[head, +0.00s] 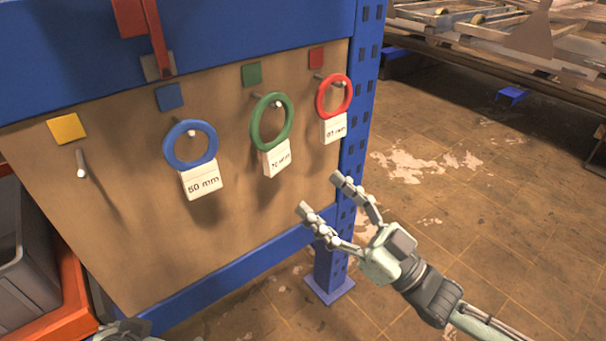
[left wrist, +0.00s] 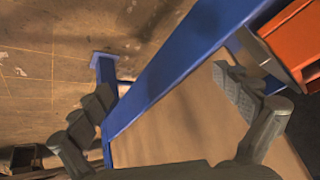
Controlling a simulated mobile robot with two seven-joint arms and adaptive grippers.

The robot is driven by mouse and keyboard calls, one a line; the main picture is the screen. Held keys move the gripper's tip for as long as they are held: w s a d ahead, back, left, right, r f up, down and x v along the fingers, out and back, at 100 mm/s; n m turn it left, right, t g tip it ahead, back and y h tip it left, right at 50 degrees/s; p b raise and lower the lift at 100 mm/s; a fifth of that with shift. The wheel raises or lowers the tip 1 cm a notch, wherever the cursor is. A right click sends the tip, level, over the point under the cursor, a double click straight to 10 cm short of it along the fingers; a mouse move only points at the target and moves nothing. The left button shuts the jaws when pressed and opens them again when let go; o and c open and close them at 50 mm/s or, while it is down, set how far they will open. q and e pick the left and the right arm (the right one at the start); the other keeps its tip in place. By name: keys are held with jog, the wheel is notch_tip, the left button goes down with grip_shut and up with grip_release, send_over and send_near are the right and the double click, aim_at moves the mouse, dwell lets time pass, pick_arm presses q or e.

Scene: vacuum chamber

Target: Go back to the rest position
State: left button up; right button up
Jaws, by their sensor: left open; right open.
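My right gripper (head: 320,192) is open and empty in the head view. Its two fingers point up and left, in front of the lower right part of the board and blue post. Nothing is between its fingers. My left gripper shows only as a small dark part at the bottom left edge of the head view. In the left wrist view my left gripper (left wrist: 165,98) is open, with its two fingers wide apart and nothing held between them. A blue beam and the brown panel lie beyond them.
The brown board (head: 110,235) carries a blue ring (head: 169,157), a green ring (head: 256,133) and a red ring (head: 322,104) on pegs, each with a white tag. The peg (head: 82,165) below the yellow square is bare. A grey bin (head: 35,262) stands left. Floor lies open at right.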

jog(key=w+d+f+m+g+h+p, duration=0.1)
jog(key=d+f+m+h+p, duration=0.2)
jog(key=f+h, duration=0.45)
jog(key=w+d+f+m+g+h+p, duration=0.15)
jog(key=d+f+h, duration=0.35)
jog(key=f, duration=0.5)
pick_arm(q)
jog(key=s+a+f+g, duration=0.1)
jog(key=f+g, duration=0.1)
jog(key=f, duration=0.3)
jog(key=s+a+f+g+p, duration=0.1)
jog(key=s+a+f, duration=0.1)
jog(key=f, duration=0.4)
jog(key=shift+a+f+n+g+y, duration=0.25)
jog(key=shift+n+g+y, duration=0.05)
jog(key=shift+g, duration=0.1)
pick_arm(e)
jog(key=s+d+f+m+g+h, duration=0.2)
jog(key=s+d+f, duration=0.4)
jog(key=s, duration=0.3)
jog(key=s+d+f+m+g+h, duration=0.2)
jog(key=s+d+f+g+h, duration=0.2)
jog(key=s+d+f+g, duration=0.3)
jog(key=s, duration=0.3)
jog(key=shift+s+d+h, duration=0.25)
jog(key=shift+d+h, duration=0.1)
jog(key=shift+d, duration=0.05)
